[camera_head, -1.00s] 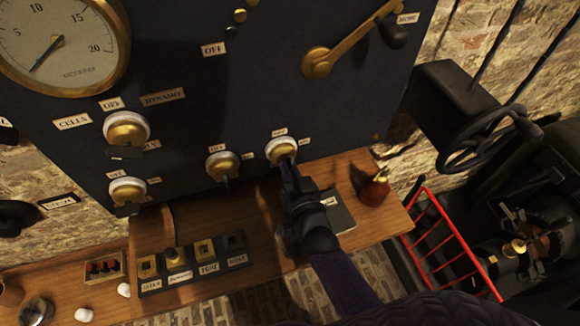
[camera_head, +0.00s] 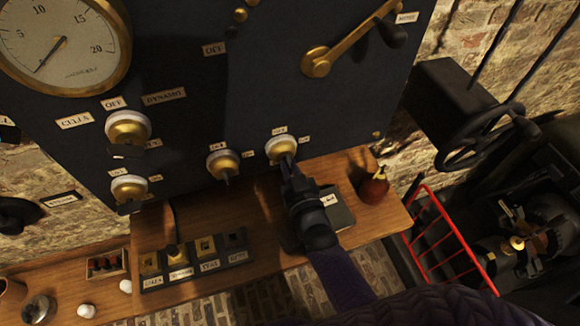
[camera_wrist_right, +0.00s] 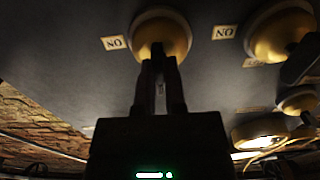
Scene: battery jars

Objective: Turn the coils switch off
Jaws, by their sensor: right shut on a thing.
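A round brass switch (camera_head: 281,149) with a white rim sits on the dark panel, the rightmost of the lower row; I take it as the coils switch, as its small labels are too blurred to read in the head view. My right gripper (camera_head: 289,170) reaches up to it from below and is shut on its lever. In the right wrist view the switch (camera_wrist_right: 163,32) has an ON label to its left. The gripper fingers (camera_wrist_right: 158,62) are together at its lower middle and hide most of the lever. My left gripper is not in view.
Similar brass switches (camera_head: 222,164) stand to the left on the panel. Below is a wooden shelf with a labelled terminal block (camera_head: 195,265), a dark book (camera_head: 338,210) and a red-brown flask (camera_head: 374,188). A red rack (camera_head: 446,240) and machinery stand at right.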

